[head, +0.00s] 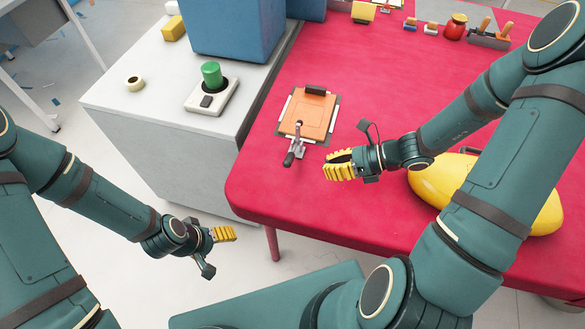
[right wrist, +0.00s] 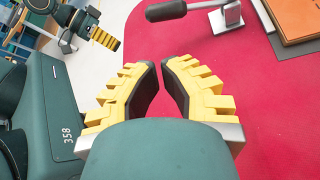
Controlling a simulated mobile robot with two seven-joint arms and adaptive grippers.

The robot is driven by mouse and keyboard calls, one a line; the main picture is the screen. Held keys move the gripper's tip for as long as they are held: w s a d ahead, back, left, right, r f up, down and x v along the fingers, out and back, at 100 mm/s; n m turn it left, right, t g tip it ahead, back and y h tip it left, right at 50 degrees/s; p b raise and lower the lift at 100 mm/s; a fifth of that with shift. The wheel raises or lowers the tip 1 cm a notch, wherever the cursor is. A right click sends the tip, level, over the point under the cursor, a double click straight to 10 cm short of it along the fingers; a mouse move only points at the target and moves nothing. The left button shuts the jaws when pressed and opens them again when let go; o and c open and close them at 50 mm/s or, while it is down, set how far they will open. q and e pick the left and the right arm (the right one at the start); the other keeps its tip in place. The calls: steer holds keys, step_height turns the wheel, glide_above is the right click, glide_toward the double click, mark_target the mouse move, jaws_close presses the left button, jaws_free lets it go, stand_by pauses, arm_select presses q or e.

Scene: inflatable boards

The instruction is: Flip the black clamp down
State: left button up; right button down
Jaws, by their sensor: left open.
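The clamp has a metal body (head: 299,143) and a black handle (head: 289,158). It sits at the near edge of an orange board (head: 308,115) on the red table, its handle pointing toward the table's front edge. The right wrist view shows the black grip (right wrist: 166,10) and metal rod at the top, beyond my fingertips. My right gripper (head: 328,166), with yellow fingers, is just right of the clamp, apart from it. Its fingertips (right wrist: 160,65) are a little apart with nothing between them. My left gripper (head: 234,234) is open and empty, off the table's front left.
A yellow rounded object (head: 543,215) lies on the red table (head: 390,95) behind my right arm. A grey cabinet (head: 150,95) on the left carries a green button (head: 212,75), a tape roll (head: 134,83) and a blue box (head: 235,30). Small items line the table's far side.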

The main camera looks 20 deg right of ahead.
mark_target(294, 180)
steer(key=b+x, duration=0.3)
steer(key=x, duration=0.7)
arm_select(q)
steer(key=f, duration=0.3)
steer(key=shift+w, duration=0.2)
steer(key=shift+r, duration=0.2)
